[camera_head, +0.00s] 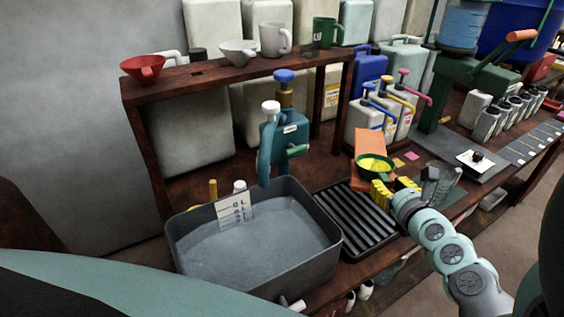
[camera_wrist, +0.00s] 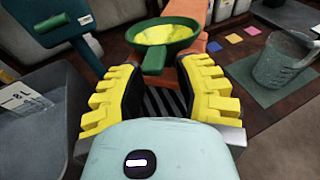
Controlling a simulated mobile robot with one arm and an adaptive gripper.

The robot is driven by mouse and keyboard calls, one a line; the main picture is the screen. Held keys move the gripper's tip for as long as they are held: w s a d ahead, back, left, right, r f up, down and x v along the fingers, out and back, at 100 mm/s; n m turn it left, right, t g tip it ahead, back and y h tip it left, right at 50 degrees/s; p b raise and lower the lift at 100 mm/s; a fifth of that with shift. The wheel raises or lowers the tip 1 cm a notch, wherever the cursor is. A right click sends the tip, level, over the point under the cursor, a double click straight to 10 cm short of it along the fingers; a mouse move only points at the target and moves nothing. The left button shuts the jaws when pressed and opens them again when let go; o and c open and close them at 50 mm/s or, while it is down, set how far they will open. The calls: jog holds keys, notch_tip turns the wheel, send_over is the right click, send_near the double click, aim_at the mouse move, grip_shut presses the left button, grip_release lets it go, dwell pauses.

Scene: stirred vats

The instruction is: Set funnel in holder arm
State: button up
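A green funnel-like vessel with a yellow inside (camera_head: 375,166) sits in front of an orange panel (camera_head: 369,144). In the wrist view, its green handle or spout (camera_wrist: 155,62) points at my gripper (camera_wrist: 158,68). My gripper's yellow fingers are spread on either side, with a gap to the handle; it is open and empty. It also shows in the head view (camera_head: 396,187). A red funnel (camera_head: 145,69) and a pale funnel-like cup (camera_head: 239,51) stand on the wooden shelf. I cannot tell which part is the holder arm; a teal dispenser (camera_head: 289,135) has a short green arm.
A grey basin of liquid (camera_head: 325,244) stands left of a black slatted drain tray (camera_head: 350,218). A clear beaker (camera_wrist: 284,62) stands right of my gripper. Pump bottles (camera_head: 372,117) stand behind the vessel. A green press-like stand (camera_head: 436,85) is at the right.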

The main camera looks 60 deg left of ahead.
jog(key=shift+o, duration=0.8)
jog(key=shift+d, duration=0.1)
jog(key=v, duration=1.1)
jog(key=shift+s+d, duration=0.2)
jog(key=shift+d, duration=0.15)
jog(key=shift+r, duration=0.15)
